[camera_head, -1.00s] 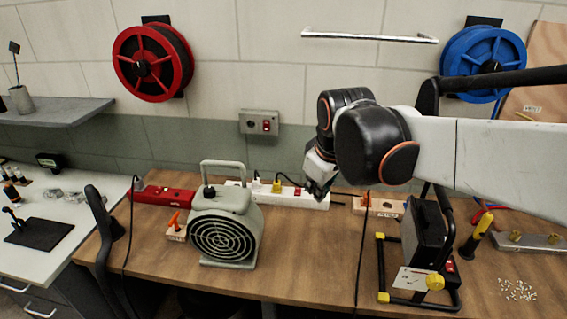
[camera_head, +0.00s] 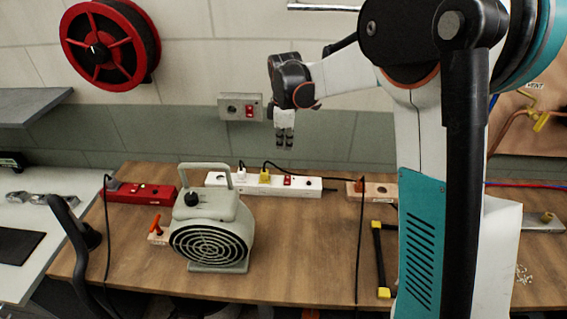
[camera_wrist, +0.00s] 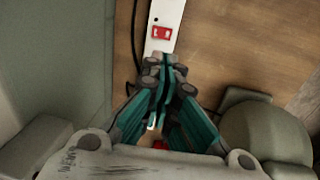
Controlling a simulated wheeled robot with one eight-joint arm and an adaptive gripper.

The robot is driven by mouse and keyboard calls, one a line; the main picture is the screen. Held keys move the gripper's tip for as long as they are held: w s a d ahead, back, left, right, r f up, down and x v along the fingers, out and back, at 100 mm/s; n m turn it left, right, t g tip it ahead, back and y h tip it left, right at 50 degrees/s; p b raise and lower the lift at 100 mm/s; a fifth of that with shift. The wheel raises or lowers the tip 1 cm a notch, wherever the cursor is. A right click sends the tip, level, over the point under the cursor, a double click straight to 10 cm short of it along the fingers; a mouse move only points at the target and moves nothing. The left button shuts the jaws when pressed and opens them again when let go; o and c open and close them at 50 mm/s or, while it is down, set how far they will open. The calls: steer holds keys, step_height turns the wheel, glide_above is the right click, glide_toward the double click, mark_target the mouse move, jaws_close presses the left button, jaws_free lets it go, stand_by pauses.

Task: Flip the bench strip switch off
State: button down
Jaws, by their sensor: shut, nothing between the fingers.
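The white bench strip (camera_head: 308,186) lies along the back of the wooden bench, with a red switch (camera_head: 288,181) toward its right end. My gripper (camera_head: 284,143) is shut and empty, pointing down above the strip and apart from it. In the wrist view, the closed fingertips (camera_wrist: 166,66) show just below the red switch (camera_wrist: 161,33) in the picture, and the strip (camera_wrist: 165,13) runs up past it. The fingers hide part of the strip there. I cannot tell which way the switch is set.
A grey-green fan heater (camera_head: 212,225) stands in front of the strip's left part. A red strip (camera_head: 140,194) lies left. A wall box (camera_head: 240,107) with a red switch is behind my gripper. Black cables cross the bench. The bench centre is clear.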

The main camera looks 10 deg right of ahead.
mark_target(285, 177)
steer(key=shift+w+f, duration=0.5)
steer(key=shift+w, duration=0.2)
steer(key=shift+d+f, duration=0.1)
steer(key=f+b, duration=0.1)
steer(key=f, duration=0.3)
steer(key=w+f+b, duration=0.1)
steer(key=f, duration=0.4)
steer(key=f+b, duration=0.1)
steer(key=f, duration=0.3)
steer(key=shift+w+d+f+b, duration=0.25)
steer(key=shift+f+b, duration=0.1)
steer(key=shift+b, duration=0.05)
steer(key=shift+w+f, duration=0.15)
steer(key=shift+f, duration=0.2)
